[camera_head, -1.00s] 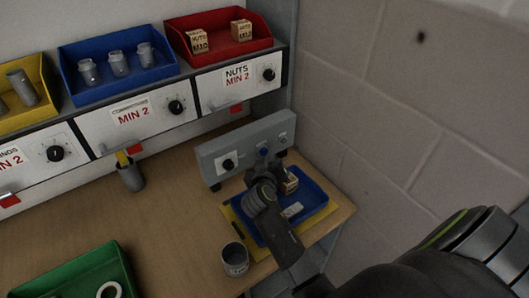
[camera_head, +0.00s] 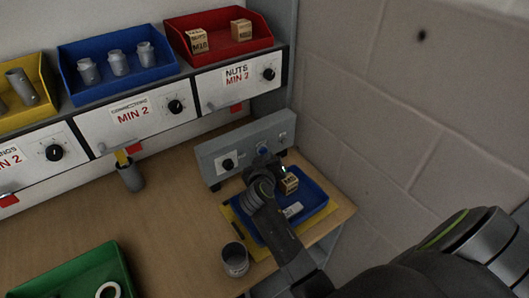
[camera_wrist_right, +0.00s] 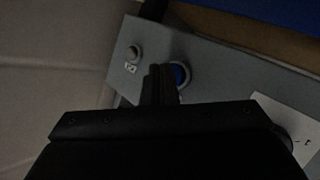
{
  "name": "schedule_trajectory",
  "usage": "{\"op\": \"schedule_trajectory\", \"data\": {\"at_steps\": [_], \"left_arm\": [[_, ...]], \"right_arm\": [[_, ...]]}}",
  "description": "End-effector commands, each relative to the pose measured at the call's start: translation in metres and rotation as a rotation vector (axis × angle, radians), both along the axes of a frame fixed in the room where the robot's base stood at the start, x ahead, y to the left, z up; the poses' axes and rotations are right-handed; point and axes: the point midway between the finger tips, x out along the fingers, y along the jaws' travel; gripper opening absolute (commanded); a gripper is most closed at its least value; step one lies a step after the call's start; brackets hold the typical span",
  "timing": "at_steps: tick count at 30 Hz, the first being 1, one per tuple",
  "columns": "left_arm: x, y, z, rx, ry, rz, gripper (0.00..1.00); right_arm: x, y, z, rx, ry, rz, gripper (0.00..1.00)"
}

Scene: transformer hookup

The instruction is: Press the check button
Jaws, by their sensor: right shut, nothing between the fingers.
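The check button is probably the blue round button (camera_head: 263,151) on the grey panel box (camera_head: 217,153) at the back right of the bench; its label is too small to read. In the right wrist view the blue button (camera_wrist_right: 180,75) sits in a pale ring, with a small grey knob or button (camera_wrist_right: 133,52) on the same panel. My right gripper (camera_head: 264,163) is shut and empty, just in front of the panel. In the wrist view its fingertips (camera_wrist_right: 161,70) overlap the left edge of the blue button; contact cannot be told. My left gripper is not in view.
A blue tray (camera_head: 322,212) on a yellow mat, holding a wooden nuts box (camera_head: 289,184), lies below my right arm. A grey cup (camera_head: 234,260) stands in front. A green bin (camera_head: 70,275) is at lower left. A brick wall (camera_head: 400,120) is close on the right.

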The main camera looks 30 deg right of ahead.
Motion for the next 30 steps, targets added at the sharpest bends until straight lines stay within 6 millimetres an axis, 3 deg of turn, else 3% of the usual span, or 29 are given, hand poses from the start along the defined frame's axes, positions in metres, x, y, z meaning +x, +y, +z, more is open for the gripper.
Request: {"op": "schedule_trajectory", "data": {"at_steps": [30], "left_arm": [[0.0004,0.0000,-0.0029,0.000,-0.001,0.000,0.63]], "right_arm": [[0.0069,0.0006,0.0006,0.000,-0.001,0.000,0.00]]}}
